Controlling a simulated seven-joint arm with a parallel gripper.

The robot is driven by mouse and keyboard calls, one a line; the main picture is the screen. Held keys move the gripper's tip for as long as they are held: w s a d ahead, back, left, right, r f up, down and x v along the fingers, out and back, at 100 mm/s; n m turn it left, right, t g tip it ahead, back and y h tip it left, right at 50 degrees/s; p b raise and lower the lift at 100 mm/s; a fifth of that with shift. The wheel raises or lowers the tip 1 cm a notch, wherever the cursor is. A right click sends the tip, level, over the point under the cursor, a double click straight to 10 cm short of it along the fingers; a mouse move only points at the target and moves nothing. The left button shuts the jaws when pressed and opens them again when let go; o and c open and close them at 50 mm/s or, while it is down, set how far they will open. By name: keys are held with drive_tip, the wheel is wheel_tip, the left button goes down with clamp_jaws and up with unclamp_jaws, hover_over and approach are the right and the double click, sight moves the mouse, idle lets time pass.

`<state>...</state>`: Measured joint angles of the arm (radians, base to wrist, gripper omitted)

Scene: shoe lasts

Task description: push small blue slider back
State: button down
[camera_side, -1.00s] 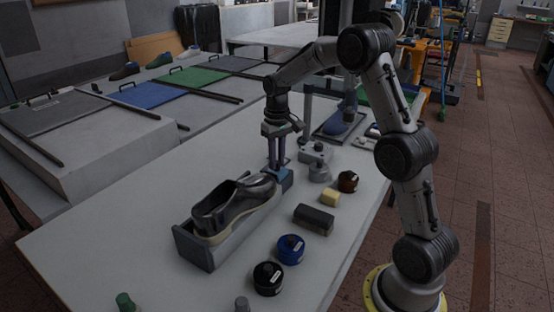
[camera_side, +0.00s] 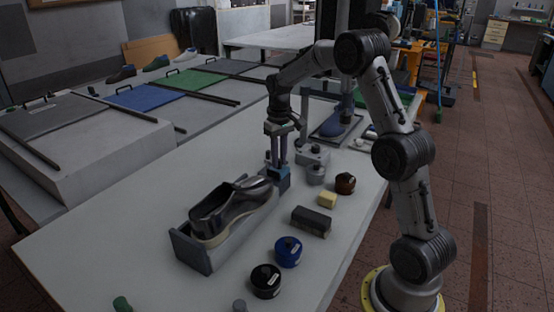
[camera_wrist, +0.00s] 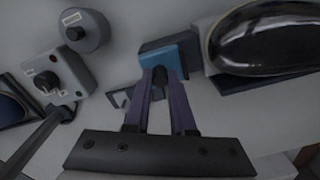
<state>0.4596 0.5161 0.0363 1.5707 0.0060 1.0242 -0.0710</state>
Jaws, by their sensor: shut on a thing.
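The small blue slider (camera_side: 278,176) sits at the far end of the grey shoe holder (camera_side: 195,250), by the toe of a dark shoe (camera_side: 228,212). In the wrist view the blue slider (camera_wrist: 170,52) lies against the holder's end, with the shoe (camera_wrist: 265,38) to its right. My gripper (camera_side: 276,164) points down over the slider. Its fingertips (camera_wrist: 165,76) are at the slider and shut on a part of it; the exact contact is partly hidden.
A grey box with knobs (camera_side: 313,157) and a grey round knob (camera_side: 316,174) stand just right of my gripper. A brown jar (camera_side: 345,183), yellow block (camera_side: 327,200), dark block (camera_side: 311,222), blue tin (camera_side: 288,251) and black tin (camera_side: 265,281) lie nearer.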

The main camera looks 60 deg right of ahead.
drive_tip(key=c, duration=1)
unclamp_jaws()
drive_tip(key=shift+d+r, duration=0.15)
drive_tip(key=shift+d, duration=0.15)
drive_tip(key=shift+c, duration=0.2)
drive_tip(key=shift+a, duration=0.1)
wheel_tip(320, 180, up, 14)
